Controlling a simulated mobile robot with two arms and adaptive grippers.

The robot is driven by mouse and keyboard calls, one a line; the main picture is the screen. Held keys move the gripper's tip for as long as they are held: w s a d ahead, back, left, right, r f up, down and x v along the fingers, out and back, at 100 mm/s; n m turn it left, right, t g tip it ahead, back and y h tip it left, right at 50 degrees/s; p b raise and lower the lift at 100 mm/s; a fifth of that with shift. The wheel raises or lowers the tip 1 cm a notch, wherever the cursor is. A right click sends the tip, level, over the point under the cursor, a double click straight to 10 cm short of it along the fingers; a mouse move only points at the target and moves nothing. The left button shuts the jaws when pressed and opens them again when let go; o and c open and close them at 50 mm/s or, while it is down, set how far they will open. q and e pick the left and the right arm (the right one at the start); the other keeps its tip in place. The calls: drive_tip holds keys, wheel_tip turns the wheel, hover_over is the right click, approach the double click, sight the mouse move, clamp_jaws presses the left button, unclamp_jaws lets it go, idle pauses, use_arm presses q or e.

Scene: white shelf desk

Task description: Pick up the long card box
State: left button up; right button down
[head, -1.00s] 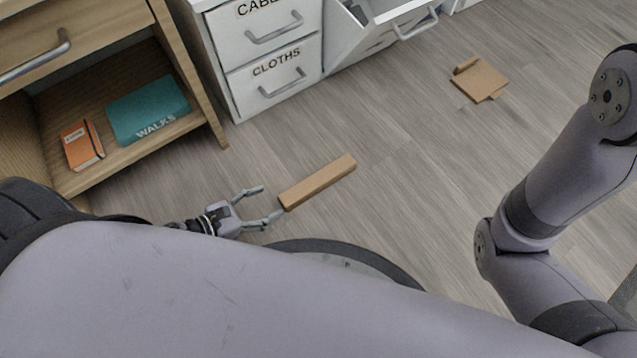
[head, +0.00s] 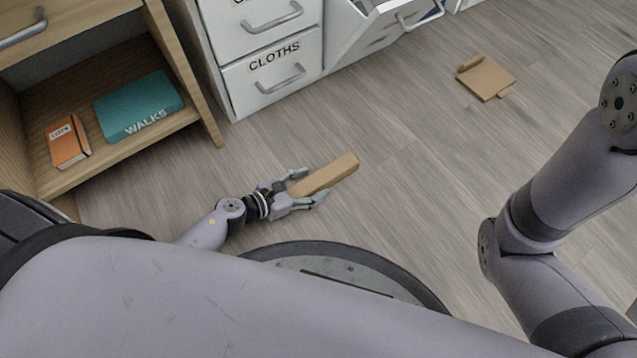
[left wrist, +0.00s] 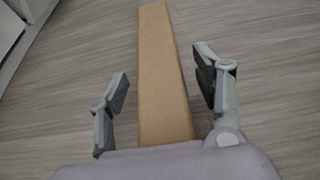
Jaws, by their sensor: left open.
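The long card box (head: 333,175) is a narrow brown cardboard bar lying on the floor in the head view. My left gripper (head: 307,187) is open, with its fingers on either side of the box's near end. In the left wrist view the long card box (left wrist: 163,75) runs away from me between the two fingers of my left gripper (left wrist: 165,88). The very near end of the box is hidden behind the gripper's body. My right gripper is not in view.
A flat piece of brown cardboard (head: 486,78) lies on the floor at upper right. A white drawer cabinet (head: 262,75) and a wooden shelf unit (head: 190,75) stand behind. The shelf holds a teal book (head: 140,105) and an orange notebook (head: 69,142).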

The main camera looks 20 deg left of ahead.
use_arm(q)
drive_tip(key=shift+w+d, duration=0.1)
drive_tip(key=shift+c, duration=0.6)
drive_tip(key=c, duration=1.1)
drive_tip(key=shift+r, duration=0.1)
